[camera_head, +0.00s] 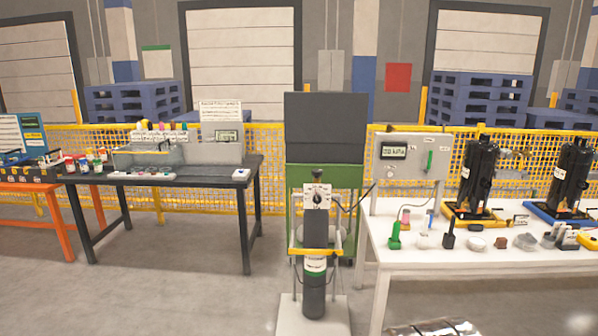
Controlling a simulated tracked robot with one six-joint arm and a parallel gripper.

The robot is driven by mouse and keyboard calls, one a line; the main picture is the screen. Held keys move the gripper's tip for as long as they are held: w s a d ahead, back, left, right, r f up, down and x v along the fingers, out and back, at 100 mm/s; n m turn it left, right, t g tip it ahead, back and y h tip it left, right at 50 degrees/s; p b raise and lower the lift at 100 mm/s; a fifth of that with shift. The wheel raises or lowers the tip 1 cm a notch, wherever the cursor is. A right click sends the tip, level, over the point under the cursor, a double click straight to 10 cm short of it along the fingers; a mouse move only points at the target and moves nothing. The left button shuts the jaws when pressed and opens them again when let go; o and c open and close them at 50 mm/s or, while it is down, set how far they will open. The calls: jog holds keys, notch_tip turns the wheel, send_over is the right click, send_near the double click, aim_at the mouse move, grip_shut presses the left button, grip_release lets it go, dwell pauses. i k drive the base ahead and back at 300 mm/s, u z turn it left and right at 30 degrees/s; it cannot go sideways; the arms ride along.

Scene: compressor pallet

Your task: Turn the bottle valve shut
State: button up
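A dark gas bottle (314,295) with a green band and a pale label stands upright on a light base plate in the middle of the head view. A white plate (317,197) with dark round dials or knobs sits above it, with a small dark knob at its top. My gripper is not in view.
A yellow rail (316,252) crosses in front of the bottle. A green stand with a dark panel (325,128) is behind it. A white bench (470,262) with small items and two black cylinders is right; a dark table (190,174) is left.

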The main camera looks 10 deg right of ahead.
aim_at(316, 173)
jog(key=u, duration=0.45)
jog(key=i, duration=0.75)
jog(key=u, duration=0.55)
jog(key=i, duration=2.5)
jog(key=z, duration=0.5)
